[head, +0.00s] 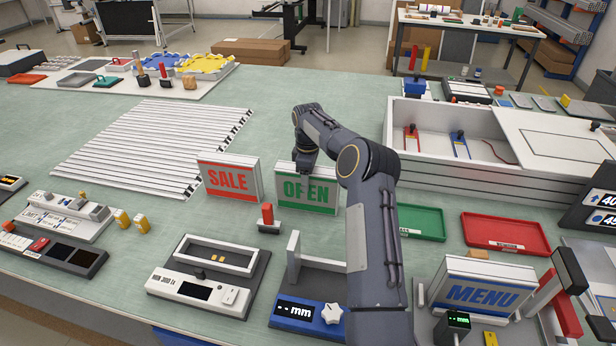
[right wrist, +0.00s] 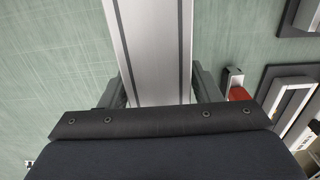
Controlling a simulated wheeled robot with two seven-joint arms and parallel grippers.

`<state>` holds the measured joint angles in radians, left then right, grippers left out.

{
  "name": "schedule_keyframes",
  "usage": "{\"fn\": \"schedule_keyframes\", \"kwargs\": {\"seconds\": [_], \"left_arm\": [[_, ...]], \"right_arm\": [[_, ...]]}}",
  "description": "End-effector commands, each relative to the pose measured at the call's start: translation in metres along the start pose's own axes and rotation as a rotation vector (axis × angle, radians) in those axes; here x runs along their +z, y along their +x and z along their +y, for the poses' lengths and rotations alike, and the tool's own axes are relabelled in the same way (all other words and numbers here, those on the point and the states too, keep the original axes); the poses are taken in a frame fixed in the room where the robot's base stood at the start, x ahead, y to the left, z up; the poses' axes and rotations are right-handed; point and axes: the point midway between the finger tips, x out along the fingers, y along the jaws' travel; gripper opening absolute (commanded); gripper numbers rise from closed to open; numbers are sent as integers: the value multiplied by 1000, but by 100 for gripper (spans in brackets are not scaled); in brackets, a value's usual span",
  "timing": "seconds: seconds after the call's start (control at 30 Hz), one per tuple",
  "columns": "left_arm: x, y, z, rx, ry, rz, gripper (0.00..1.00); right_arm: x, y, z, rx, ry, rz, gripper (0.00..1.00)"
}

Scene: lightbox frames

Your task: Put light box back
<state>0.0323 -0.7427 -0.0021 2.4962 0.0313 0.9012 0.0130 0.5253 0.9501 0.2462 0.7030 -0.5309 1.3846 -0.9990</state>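In the right wrist view, the fingers lie against both sides of the light box (right wrist: 158,45). The fingertips are partly hidden by the gripper's body. The SALE light box (head: 228,180), with a red lower band, stands just left of it. The MENU light box (head: 478,289) sits in a fixture at the front right. My left gripper is not in view.
A white slatted panel (head: 150,145) lies on the green table (head: 60,112) at the left. A red-handled tool (head: 268,214) and meter devices stand in front. A green tray (head: 425,222) and a red tray (head: 505,232) lie right. A white open case (head: 480,160) stands behind.

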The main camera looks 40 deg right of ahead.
Motion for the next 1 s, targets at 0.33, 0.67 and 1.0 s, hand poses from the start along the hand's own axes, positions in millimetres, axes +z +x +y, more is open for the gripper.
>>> {"fn": "schedule_keyframes", "kwargs": {"seconds": [0.33, 0.67, 1.0], "left_arm": [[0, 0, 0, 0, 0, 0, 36], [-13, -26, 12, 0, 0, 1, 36], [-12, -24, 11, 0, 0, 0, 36]], "right_arm": [[0, -1, 0, 0, 0, 0, 67], [0, -49, 1, 4, 0, 1, 67], [-1, -110, 1, 3, 0, 1, 67]]}}
